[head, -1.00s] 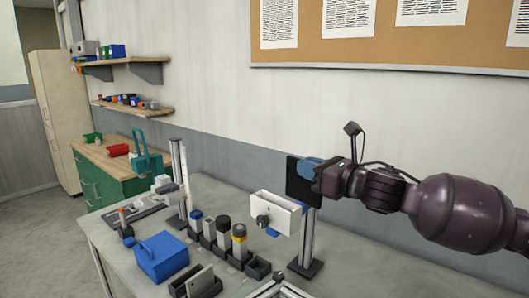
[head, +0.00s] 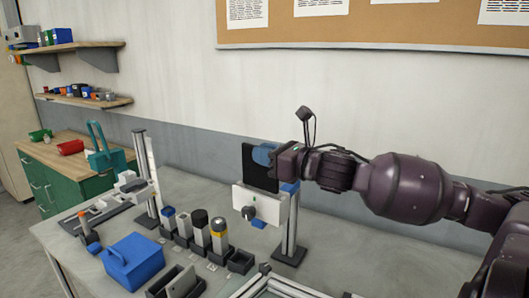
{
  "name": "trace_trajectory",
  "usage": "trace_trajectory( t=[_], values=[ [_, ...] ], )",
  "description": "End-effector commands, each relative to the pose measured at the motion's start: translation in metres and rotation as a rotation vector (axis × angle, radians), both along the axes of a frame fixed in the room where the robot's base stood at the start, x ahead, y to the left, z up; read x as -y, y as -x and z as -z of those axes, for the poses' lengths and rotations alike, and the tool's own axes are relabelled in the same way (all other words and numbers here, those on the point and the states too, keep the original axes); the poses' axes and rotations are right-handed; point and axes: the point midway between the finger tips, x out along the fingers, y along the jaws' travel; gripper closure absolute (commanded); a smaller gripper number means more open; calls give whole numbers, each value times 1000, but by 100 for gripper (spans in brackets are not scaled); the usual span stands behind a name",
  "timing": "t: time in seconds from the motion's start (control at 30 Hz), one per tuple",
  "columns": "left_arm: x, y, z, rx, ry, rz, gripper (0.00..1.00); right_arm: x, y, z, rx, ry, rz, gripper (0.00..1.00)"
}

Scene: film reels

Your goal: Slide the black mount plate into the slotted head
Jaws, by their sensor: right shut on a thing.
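The black mount plate (head: 259,172) is upright, held in my right gripper (head: 268,155). Blue finger parts of the gripper show at the plate's upper right edge. The white slotted head (head: 268,208) sits on a metal post, with a dark round knob (head: 248,212) on its front. The plate stands over the left and middle part of the head, and its lower edge meets the head's top edge in the picture. I cannot tell whether the plate is in the slot or just above or behind it. My left gripper is out of view.
The grey table (head: 210,285) holds a blue box (head: 133,260), several capped cylinders in dark holders, and a second post (head: 146,180) at left. A metal frame (head: 275,288) lies at the front. The wall stands close behind the table.

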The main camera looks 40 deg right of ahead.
Motion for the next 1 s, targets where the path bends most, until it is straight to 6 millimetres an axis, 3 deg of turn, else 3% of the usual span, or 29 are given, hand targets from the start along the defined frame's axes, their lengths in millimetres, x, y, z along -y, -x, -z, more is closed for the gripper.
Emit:
trace_trajectory(
  t=[0.3, 1.0],
  values=[
    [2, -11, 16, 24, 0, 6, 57, 0, 0, 29, 2, 0, 0, 100],
    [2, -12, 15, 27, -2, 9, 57, 0, 0, 31, 2, 1, 0, 100]
  ],
)
